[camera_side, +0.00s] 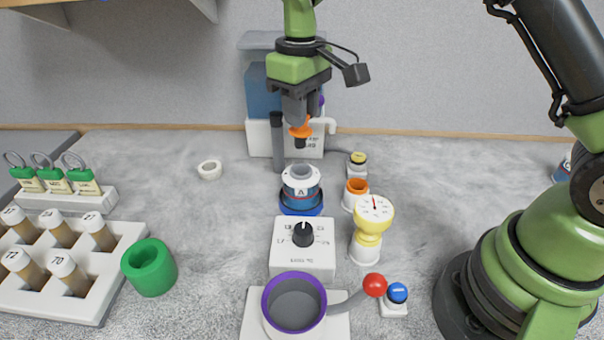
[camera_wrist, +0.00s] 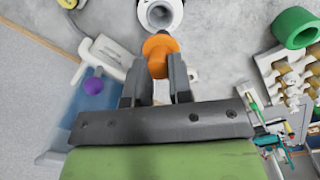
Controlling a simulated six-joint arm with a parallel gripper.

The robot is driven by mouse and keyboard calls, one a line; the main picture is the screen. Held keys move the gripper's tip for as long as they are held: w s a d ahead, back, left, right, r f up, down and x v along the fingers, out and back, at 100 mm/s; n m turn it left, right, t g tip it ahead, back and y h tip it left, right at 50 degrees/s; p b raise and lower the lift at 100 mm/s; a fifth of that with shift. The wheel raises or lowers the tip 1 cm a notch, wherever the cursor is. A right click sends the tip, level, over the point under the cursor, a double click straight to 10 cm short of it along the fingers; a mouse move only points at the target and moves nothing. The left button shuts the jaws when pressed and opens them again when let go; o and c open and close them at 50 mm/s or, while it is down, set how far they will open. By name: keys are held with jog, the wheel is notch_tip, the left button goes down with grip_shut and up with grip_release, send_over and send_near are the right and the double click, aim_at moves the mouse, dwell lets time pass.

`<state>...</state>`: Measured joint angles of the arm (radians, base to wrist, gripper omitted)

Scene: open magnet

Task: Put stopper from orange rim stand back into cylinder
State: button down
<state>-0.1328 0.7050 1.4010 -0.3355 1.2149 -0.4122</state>
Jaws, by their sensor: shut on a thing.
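My gripper (camera_side: 299,110) is shut on an orange stopper (camera_side: 300,131) with a dark lower end, held upright in the air. Below it stands a blue cylinder (camera_side: 301,190) marked "A", with a white top and a dark open mouth. The stopper is apart from the cylinder, with a clear gap between them. The orange rim stand (camera_side: 356,187) is to the right of the cylinder, and its top looks empty. In the wrist view, the stopper (camera_wrist: 160,46) sits between the fingers (camera_wrist: 157,84), and the cylinder's open white top (camera_wrist: 158,7) is just beyond it.
A dark upright tube (camera_side: 277,145) and a blue tank (camera_side: 262,90) stand close behind. A yellow dial gauge (camera_side: 373,214), a knob box (camera_side: 302,253) and a purple-rimmed cup (camera_side: 293,306) are nearer. A green ring (camera_side: 149,267) and vial rack (camera_side: 75,300) are left.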

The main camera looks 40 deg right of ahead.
notch_tip(320, 180, down, 9)
jog(key=shift+f, duration=0.2)
jog(key=c, duration=0.7)
grip_release()
jog(key=shift+o, duration=0.2)
jog(key=shift+r, duration=0.15)
notch_tip(320, 180, up, 12)
jog(key=shift+r, duration=0.1)
notch_tip(320, 180, up, 5)
jog(key=m+t, duration=0.1)
send_over(301, 146)
jog(key=s+d, duration=0.2)
jog(key=s, duration=0.1)
jog(key=s+r+m+t+y, duration=0.2)
jog(key=s+r+m+t, duration=0.3)
jog(key=s, duration=0.6)
jog(key=s+d+t, duration=0.1)
jog(key=s, duration=0.6)
jog(key=shift+s, duration=0.3)
